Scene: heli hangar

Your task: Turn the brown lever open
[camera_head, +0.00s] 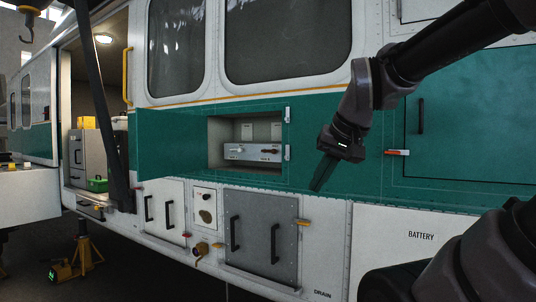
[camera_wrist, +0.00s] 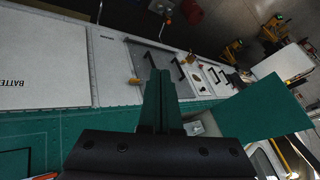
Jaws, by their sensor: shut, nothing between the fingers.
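A grey control panel (camera_head: 252,153) sits inside an open recess in the green side of the helicopter, in the head view. It carries a pale knob or lever at its left and a small dark, possibly brown lever (camera_head: 270,150) at its right; the exact colour and angle are too small to tell. My gripper (camera_head: 319,182) is to the right of the recess, apart from it, fingers pointing down. In the wrist view my gripper (camera_wrist: 158,74) has its fingers together and empty. The lever cannot be made out there.
The recess's green door (camera_head: 169,144) stands open to the left, also showing in the wrist view (camera_wrist: 266,108). A grey hatch (camera_head: 260,236) with black handles lies below. A closed green hatch (camera_head: 468,120) with an orange latch (camera_head: 397,152) is at right. A yellow jack (camera_head: 78,258) stands lower left.

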